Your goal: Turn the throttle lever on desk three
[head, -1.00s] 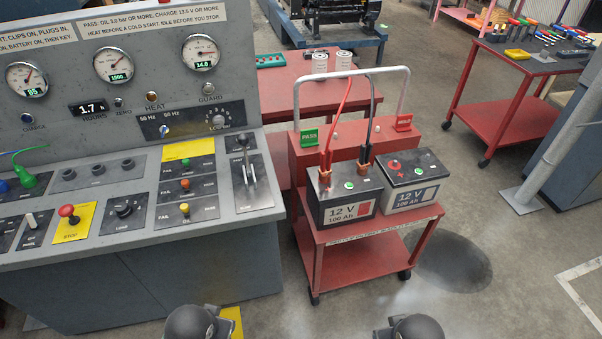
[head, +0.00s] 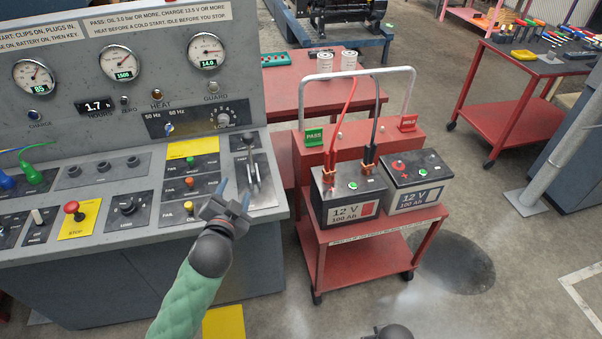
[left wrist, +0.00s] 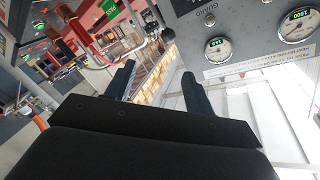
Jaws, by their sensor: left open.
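The grey control desk (head: 105,208) stands at the left in the head view. Its throttle lever (head: 252,172), with a dark knob, rises from a slotted plate (head: 262,190) at the desk's right end. My left gripper (head: 233,190) is open and empty, just in front of and to the left of the lever, apart from it as far as I can see. In the left wrist view its two fingers (left wrist: 157,80) are spread with nothing between them. My right gripper is not in view; only a dark part of my right arm shows at the bottom.
Gauges (head: 121,61) and switches cover the upright panel. A red stop button (head: 72,208) sits on the desk's front left. A red cart (head: 362,268) with two batteries (head: 347,194) stands right of the desk. Bare floor lies in front of the cart.

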